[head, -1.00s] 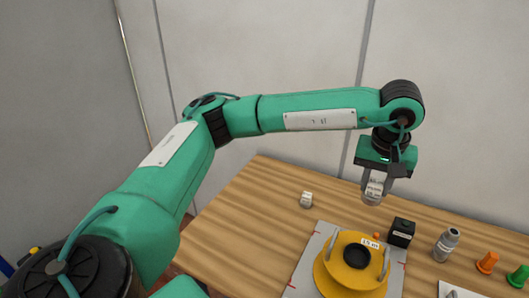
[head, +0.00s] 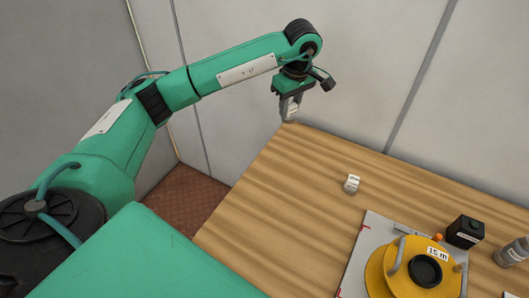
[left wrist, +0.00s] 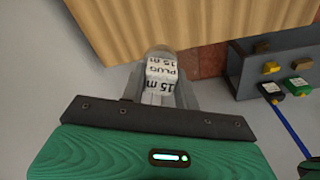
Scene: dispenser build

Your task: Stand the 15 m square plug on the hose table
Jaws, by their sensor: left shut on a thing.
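My left gripper (head: 290,108) is shut on the 15 m plug (left wrist: 162,72), a pale grey piece whose white label reads "PLUG 15 m" in the left wrist view. In the head view the gripper hangs fingers down by the far left corner of the wooden table (head: 290,190). In the wrist view the table's edge lies just past the plug, with floor below the gripper. The fingers hide part of the plug. A small light-grey piece (head: 352,184) stands on the table. My right gripper is not in view.
A yellow reel (head: 393,268) marked 15 m sits on a pale plate (head: 362,250). A black box (head: 464,232) and a grey bottle (head: 513,251) stand to the right. The table's left part is bare. A dark panel (left wrist: 240,75) with coloured fittings shows in the wrist view.

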